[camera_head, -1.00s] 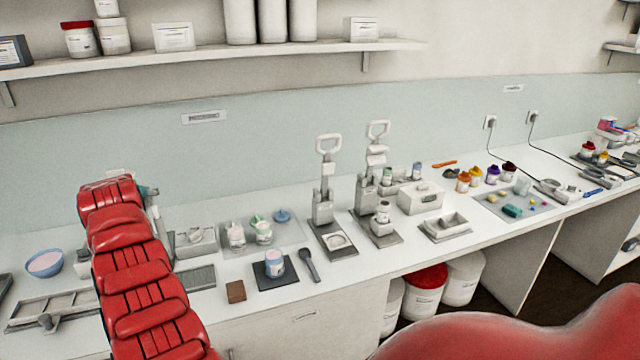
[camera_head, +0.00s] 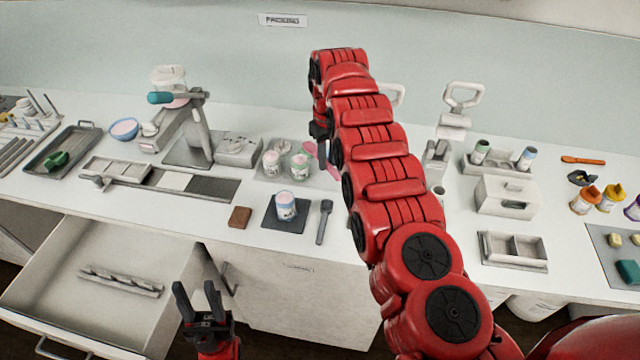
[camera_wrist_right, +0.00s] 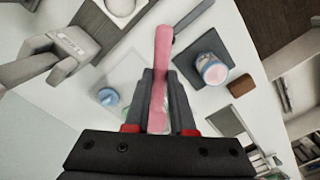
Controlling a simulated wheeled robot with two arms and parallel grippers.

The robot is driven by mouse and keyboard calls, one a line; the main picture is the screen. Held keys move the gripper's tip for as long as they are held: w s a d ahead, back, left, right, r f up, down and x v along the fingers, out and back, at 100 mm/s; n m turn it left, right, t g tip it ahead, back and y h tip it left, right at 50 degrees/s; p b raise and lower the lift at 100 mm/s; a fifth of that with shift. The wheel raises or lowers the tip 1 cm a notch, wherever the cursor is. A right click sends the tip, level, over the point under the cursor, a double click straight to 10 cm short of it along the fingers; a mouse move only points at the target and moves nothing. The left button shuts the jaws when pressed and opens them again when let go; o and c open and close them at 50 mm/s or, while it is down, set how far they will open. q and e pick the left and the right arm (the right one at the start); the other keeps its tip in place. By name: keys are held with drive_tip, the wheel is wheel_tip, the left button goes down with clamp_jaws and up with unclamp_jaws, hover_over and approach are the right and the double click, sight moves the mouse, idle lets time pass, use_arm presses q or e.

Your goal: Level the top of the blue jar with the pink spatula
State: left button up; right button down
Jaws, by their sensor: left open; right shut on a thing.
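The blue jar (camera_head: 286,204), with a pale pink fill, stands upright on a dark square mat (camera_head: 270,217) at the counter's front. It also shows in the right wrist view (camera_wrist_right: 211,70). My right gripper (camera_head: 320,142) reaches over the counter behind the jar, partly hidden by its own arm. In the right wrist view its fingers are shut on the pink spatula (camera_wrist_right: 161,62), which sticks out past the fingertips, apart from the jar. In the head view only part of the spatula (camera_head: 333,171) shows. My left gripper (camera_head: 196,296) is open and empty, low in front of the counter.
A dark spoon-like tool (camera_head: 324,222) lies right of the mat, and a brown block (camera_head: 240,217) lies left of it. Two more jars (camera_head: 271,163) (camera_head: 300,165) stand on a tray behind. An open drawer (camera_head: 60,270) juts out at the lower left.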

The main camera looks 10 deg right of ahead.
drive_tip(key=shift+s+a+r+n+p, duration=0.1)
drive_tip(key=shift+a+n+p, duration=0.25)
drive_tip(key=shift+a, duration=0.2)
drive_tip(key=shift+a, duration=0.2)
drive_tip(key=shift+a+n+p, duration=0.25)
drive_tip(key=shift+n+p, duration=0.1)
drive_tip(key=shift+p, duration=0.05)
drive_tip(key=shift+a, duration=0.1)
drive_tip(key=shift+s+a+n+p, duration=0.1)
drive_tip(key=shift+a+n+p, duration=0.2)
drive_tip(key=shift+a+p, duration=0.05)
